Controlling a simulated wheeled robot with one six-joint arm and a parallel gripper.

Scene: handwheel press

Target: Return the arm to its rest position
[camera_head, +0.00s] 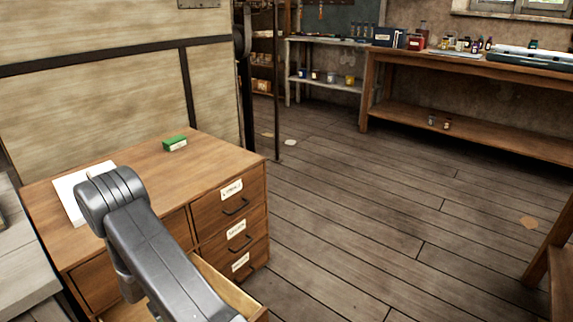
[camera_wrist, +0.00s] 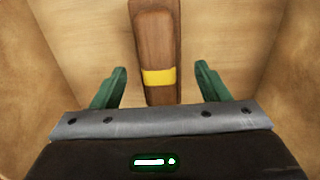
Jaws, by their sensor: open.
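My gripper (camera_wrist: 162,73) shows in the wrist view with its two green fingers apart. A brown wooden block-like object with a yellow band (camera_wrist: 157,45) lies between and beyond the fingers, with a gap on each side. It lies on the pale wooden floor of an open drawer (camera_wrist: 85,40). In the camera_head view my grey arm (camera_head: 160,250) bends over the desk's front edge and down towards the pulled-out drawer (camera_head: 238,292). My gripper and the banded object are hidden in that view.
Drawer walls (camera_wrist: 292,70) stand on both sides of my gripper. The floor (camera_head: 380,215) to the right is mostly clear.

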